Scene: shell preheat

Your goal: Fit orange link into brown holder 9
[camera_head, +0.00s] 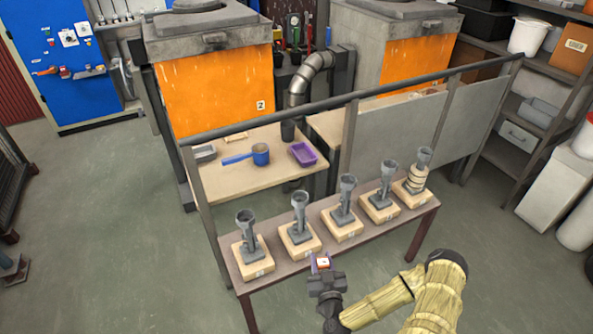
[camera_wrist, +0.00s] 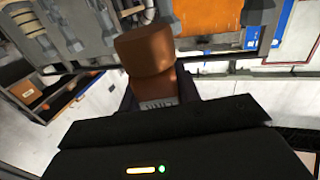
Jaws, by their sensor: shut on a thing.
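My gripper (camera_head: 325,276) is in front of the long brown table, near its front edge. It is shut on a small orange-brown rounded piece, likely the orange link (camera_wrist: 148,60); the piece stands up between the dark jaws in the wrist view, with a small printed label (camera_wrist: 158,103) at its base. Pale brown blocks, each bearing a grey upright stand, line the table: a left one (camera_head: 258,268), a middle one (camera_head: 346,231) and a right one (camera_head: 414,198) among them. Their numbers are too small to read, so I cannot tell which is holder 9. The held piece is apart from all of them.
The brown table (camera_head: 286,277) fills the front middle, with a dark railing (camera_head: 352,97) behind it. The rightmost stand carries pale rings (camera_head: 416,178).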

